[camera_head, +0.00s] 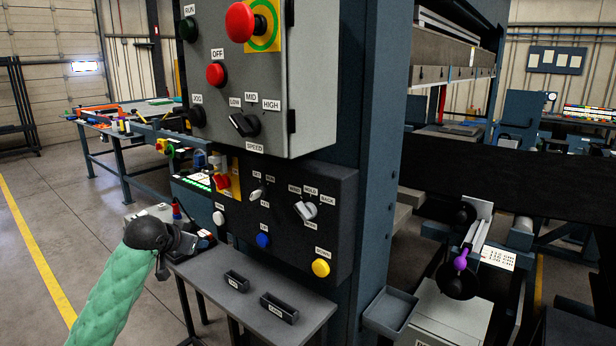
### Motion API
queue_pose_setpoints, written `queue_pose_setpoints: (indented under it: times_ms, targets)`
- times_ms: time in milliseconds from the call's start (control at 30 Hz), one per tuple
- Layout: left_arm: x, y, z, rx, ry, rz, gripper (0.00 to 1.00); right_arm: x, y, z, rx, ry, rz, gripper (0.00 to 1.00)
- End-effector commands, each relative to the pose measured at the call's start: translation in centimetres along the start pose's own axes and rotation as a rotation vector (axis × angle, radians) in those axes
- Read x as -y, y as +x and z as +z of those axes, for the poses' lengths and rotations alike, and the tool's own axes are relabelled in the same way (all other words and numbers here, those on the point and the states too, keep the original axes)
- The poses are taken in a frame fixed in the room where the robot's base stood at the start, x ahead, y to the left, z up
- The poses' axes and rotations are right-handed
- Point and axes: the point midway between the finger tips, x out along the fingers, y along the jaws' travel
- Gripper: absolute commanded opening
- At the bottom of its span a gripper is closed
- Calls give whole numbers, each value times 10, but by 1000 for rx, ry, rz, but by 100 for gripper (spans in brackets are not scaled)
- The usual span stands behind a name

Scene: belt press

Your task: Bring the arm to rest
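My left arm comes in from the lower left in a green padded sleeve. My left gripper (198,241) is at its end, beside the lower left of the black control panel (290,225) and above the grey side table (268,303). It is small and dark against the clutter behind it, so I cannot tell whether its fingers are open or shut. I see nothing clearly held in it. I cannot tell whether it touches anything. My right gripper is not in view.
Above the panel hangs a grey control box (255,85) with a red emergency button (240,22). The panel bears a blue button (263,240), a yellow button (321,268) and knobs. A purple-knobbed lever (461,262) stands at right. Open floor (40,180) lies at left.

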Motion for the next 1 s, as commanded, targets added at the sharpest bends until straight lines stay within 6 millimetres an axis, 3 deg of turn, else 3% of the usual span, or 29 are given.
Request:
queue_pose_setpoints:
  times_ms: [467,1000]
  targets:
    - [-107,-8,180,258,29,-121,35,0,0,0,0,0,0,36]
    - [-230,-54,363,481,-88,-43,35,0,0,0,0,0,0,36]
